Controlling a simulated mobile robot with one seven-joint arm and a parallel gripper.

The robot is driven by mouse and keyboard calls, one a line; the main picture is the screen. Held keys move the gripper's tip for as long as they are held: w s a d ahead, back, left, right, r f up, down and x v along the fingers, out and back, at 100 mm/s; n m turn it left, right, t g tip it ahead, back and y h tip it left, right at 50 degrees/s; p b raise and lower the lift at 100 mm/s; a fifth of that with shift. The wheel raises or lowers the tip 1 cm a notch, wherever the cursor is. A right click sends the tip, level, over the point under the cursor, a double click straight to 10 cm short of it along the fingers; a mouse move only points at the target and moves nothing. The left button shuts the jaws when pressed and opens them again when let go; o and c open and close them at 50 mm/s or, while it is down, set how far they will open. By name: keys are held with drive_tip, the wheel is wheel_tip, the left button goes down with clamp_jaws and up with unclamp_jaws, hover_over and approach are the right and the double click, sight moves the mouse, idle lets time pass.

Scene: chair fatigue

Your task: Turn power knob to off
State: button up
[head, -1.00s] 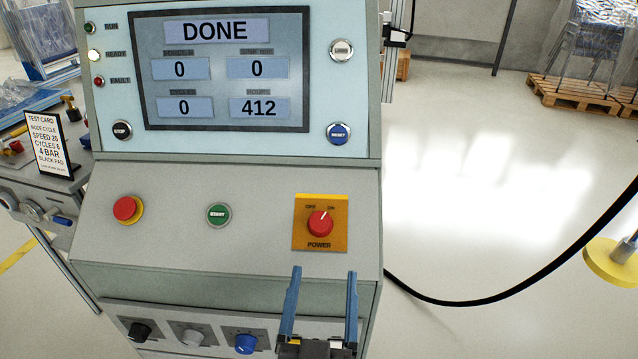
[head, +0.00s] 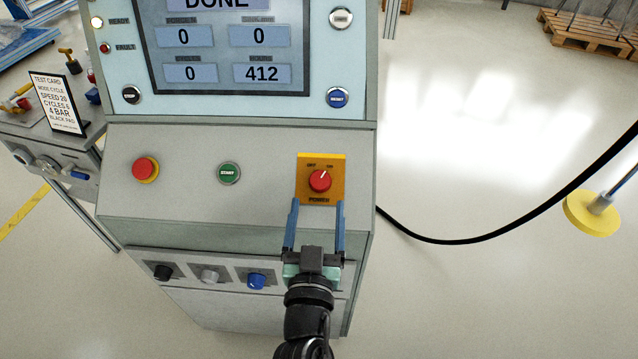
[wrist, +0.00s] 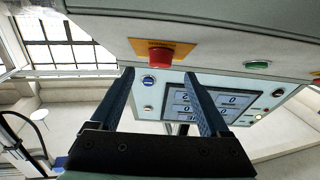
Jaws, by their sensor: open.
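The red power knob (head: 320,181) sits on a yellow-orange plate (head: 307,196) at the right of the sloped console panel. Its pointer mark leans up and right, toward the ON label. My gripper (head: 317,203) is open, its two blue fingers pointing up at the plate's lower edge, just below the knob. In the wrist view, the knob (wrist: 160,55) shows beyond and between the spread fingertips (wrist: 160,75). Nothing is between the fingers, and they appear apart from the knob.
A red emergency button (head: 144,169) and green START button (head: 228,173) are left on the same panel. Black, grey and blue knobs (head: 257,281) line the lower panel, left of my gripper. A black cable (head: 450,241) runs right. The display (head: 236,50) is above.

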sight(319, 186)
drive_tip(key=shift+w+d, duration=0.15)
drive_tip(key=shift+w, duration=2.5)
clamp_jaws()
drive_tip(key=shift+p, duration=0.45)
